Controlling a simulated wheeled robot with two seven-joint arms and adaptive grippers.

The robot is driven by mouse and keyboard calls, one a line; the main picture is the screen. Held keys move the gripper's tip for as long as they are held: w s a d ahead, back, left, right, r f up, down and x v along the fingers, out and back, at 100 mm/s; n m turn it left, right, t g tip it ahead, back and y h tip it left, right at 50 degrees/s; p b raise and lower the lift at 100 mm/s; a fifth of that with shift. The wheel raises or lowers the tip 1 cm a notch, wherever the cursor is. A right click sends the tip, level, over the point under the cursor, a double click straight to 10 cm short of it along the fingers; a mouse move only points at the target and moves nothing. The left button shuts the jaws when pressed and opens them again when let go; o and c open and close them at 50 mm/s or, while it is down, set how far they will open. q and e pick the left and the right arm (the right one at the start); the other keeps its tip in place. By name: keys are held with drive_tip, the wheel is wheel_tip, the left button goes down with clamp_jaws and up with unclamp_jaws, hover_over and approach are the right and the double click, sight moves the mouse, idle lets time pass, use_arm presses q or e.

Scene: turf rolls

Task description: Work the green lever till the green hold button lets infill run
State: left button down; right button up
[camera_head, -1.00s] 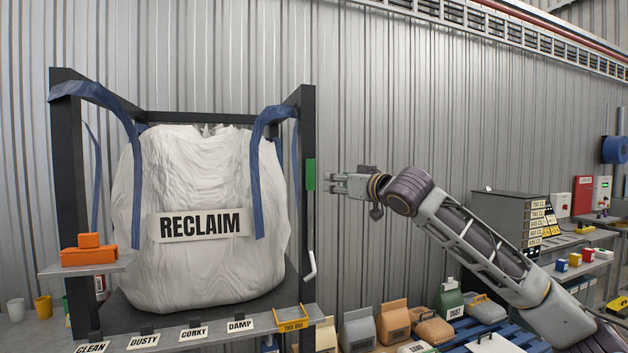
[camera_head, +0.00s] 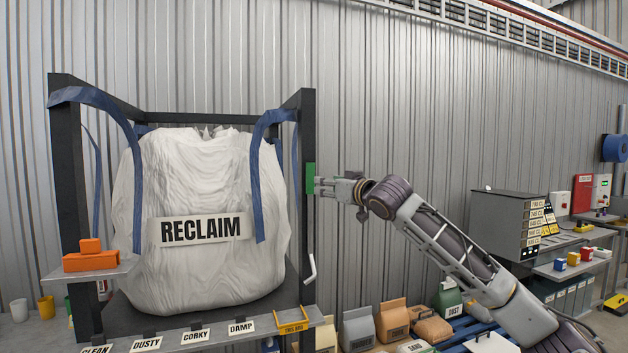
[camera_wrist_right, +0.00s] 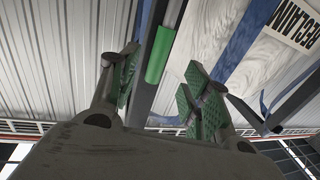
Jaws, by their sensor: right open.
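A green upright bar (camera_head: 310,179) is on the right post of the dark frame around the RECLAIM bag (camera_head: 195,225). Contact is not clear. My left gripper is out of view.
A pale bent handle (camera_head: 310,268) hangs lower on the same post (camera_head: 307,130). A shelf with an orange block (camera_head: 91,262) is at the left. Sacks (camera_head: 393,320) stand below my right arm.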

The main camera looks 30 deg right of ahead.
sight(313, 182)
drive_tip(key=w+p, duration=0.3)
drive_tip(key=w, duration=0.3)
drive_tip(key=shift+w+d+r, duration=0.1)
drive_tip(key=shift+w+r, duration=0.05)
drive_tip(key=shift+w, duration=0.25)
drive_tip(key=shift+w+p, duration=0.35)
drive_tip(key=shift+w, duration=0.8)
clamp_jaws()
